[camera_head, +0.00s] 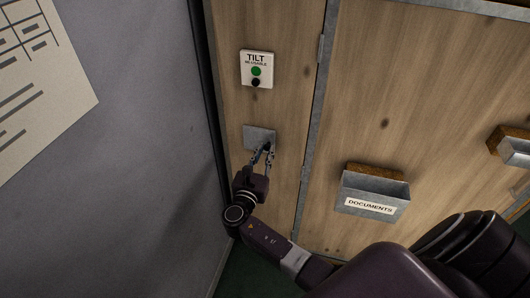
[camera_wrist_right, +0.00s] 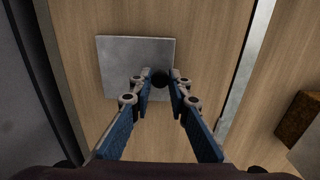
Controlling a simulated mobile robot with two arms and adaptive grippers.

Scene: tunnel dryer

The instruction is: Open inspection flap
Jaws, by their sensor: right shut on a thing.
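The inspection flap (camera_head: 257,135) is a small grey metal plate on the wooden panel, below the TILT indicator. It also shows in the right wrist view (camera_wrist_right: 118,62), lying flat against the wood as far as I can tell. A dark round knob (camera_wrist_right: 160,79) sits at its lower right edge. My right gripper (camera_head: 265,150) is at the flap's lower edge, its fingers shut on the knob. In the right wrist view both blue-padded fingers (camera_wrist_right: 160,86) flank the knob. My left gripper is not in view.
A white TILT indicator (camera_head: 257,69) with a green dot is above the flap. A grey wall (camera_head: 130,150) stands close on the left. A metal strip (camera_head: 314,120) runs down the panel to the right. A DOCUMENTS holder (camera_head: 374,192) sticks out further right.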

